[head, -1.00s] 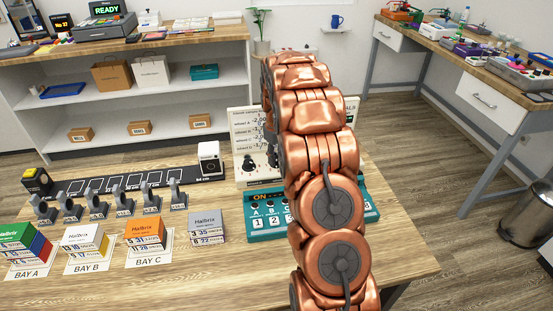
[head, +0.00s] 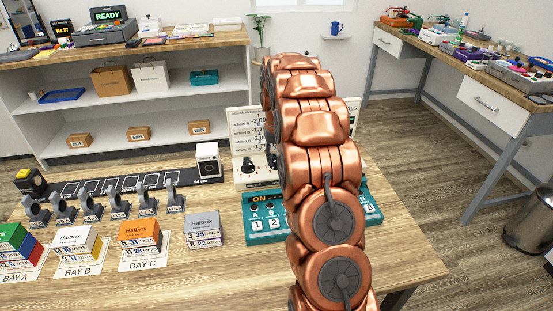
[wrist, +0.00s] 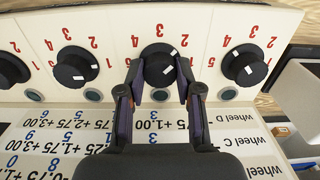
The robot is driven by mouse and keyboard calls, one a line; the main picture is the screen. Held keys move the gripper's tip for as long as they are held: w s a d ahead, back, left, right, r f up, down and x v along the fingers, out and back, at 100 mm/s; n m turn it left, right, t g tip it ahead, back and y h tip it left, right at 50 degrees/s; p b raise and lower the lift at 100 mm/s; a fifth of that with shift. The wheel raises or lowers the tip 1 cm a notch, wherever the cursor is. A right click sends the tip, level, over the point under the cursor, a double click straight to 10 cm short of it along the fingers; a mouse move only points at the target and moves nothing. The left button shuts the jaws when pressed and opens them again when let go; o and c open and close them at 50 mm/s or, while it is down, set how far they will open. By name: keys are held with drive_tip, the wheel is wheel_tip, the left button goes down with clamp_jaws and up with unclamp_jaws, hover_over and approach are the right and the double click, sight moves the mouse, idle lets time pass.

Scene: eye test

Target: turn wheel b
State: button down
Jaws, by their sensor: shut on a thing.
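A cream panel (head: 241,120) with a table of wheel values stands on the desk, partly hidden behind my copper arm in the head view. In the wrist view it appears upside down, with a row of black knobs on its numbered face (wrist: 105,20). My gripper (wrist: 160,74) has one finger on each side of the second knob from the right (wrist: 157,62), by its place in the row wheel B. It is shut on this knob. The knob's white mark shows between the fingers. A neighbouring knob (wrist: 244,62) stands at right, another (wrist: 74,66) at left. The head view hides my gripper.
A teal switch box (head: 262,238) marked ON sits in front of the panel, partly behind my arm. Several grey clamps, a dark strip and labelled boxes fill the desk's left.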

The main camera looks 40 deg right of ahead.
sight(276, 159)
idle(0.3)
drive_tip(key=c, duration=0.8)
unclamp_jaws()
drive_tip(key=shift+o, duration=0.2)
wheel_tip(276, 159, up, 12)
